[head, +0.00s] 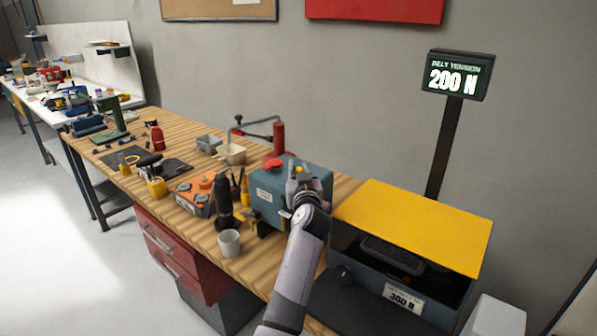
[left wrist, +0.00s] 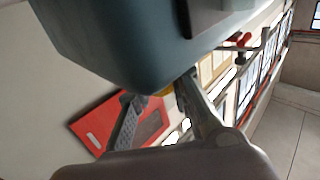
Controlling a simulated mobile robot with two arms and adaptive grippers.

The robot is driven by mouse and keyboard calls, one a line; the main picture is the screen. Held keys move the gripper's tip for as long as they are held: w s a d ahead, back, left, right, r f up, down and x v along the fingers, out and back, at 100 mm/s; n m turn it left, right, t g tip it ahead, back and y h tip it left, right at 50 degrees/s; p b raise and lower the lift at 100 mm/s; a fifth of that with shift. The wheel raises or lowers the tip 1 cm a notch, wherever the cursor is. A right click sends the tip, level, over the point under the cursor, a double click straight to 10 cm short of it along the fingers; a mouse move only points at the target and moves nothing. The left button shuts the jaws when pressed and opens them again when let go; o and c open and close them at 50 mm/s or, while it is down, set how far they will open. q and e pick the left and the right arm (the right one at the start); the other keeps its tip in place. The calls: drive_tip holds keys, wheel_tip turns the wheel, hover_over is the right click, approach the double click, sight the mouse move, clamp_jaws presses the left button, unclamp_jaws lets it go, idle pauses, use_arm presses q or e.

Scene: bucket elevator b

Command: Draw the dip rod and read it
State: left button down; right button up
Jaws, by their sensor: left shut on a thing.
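A teal housing (head: 268,195) with a white label and a red cap (head: 273,164) stands on the wooden bench. My left gripper (head: 300,174) is at the housing's right top part. In the left wrist view, the gripper (left wrist: 160,94) is shut on a small yellow piece (left wrist: 169,90) close against the teal housing (left wrist: 120,45). The piece appears to be the dip rod's handle; the fingers hide most of it. No rod length or reading mark shows. My right gripper is not in view.
A dark open box with a yellow lid (head: 415,222) stands right of the arm. A display (head: 458,76) reads 200 N.

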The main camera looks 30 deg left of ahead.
sight(298, 168)
use_arm(q)
wheel_tip(298, 168, up, 10)
drive_tip(key=p, duration=0.5)
drive_tip(key=shift+r, duration=0.1)
drive_tip(key=c, duration=1.9)
unclamp_jaws()
drive_tip(key=o, duration=0.4)
drive_tip(key=shift+o, duration=0.4)
